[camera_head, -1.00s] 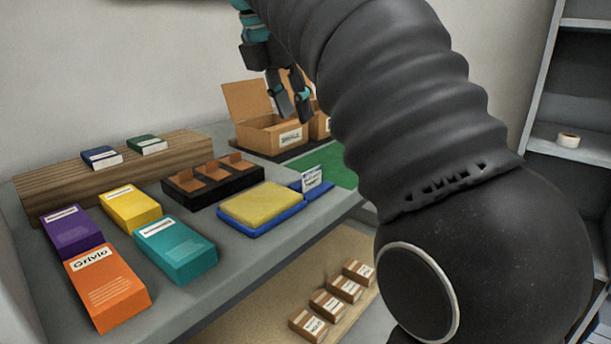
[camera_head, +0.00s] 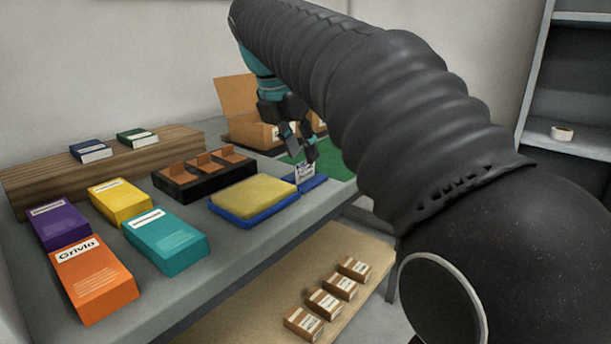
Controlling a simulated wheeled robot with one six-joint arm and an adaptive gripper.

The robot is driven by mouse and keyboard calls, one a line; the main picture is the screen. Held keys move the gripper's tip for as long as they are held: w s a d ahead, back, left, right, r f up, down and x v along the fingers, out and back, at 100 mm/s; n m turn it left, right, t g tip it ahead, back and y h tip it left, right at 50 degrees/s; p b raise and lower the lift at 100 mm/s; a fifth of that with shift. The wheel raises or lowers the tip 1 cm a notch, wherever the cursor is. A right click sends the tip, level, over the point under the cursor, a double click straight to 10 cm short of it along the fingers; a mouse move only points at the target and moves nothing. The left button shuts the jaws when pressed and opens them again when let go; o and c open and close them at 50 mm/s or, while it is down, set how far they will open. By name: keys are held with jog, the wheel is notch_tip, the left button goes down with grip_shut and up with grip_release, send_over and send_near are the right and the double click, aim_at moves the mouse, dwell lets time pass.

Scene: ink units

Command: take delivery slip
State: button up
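A small white slip with printed text (camera_head: 304,173) stands upright in a blue holder (camera_head: 315,183) at the right front part of the grey table. My gripper (camera_head: 302,155) points down just above and behind the slip. Its two dark fingers show a gap between them, with nothing seen in it. The fingertips come close to the slip's top edge; I cannot tell whether they touch it.
A yellow pad on a blue tray (camera_head: 243,217) lies left of the holder. A black box with brown compartments (camera_head: 160,185) is behind it. An open cardboard box (camera_head: 238,96) stands behind my gripper. Coloured boxes (camera_head: 166,240) fill the left front. Small cartons (camera_head: 304,321) sit on the lower shelf.

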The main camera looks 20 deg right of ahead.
aim_at(304, 171)
jog(key=shift+x, duration=1.3)
grip_shut()
jog(key=shift+r, duration=0.1)
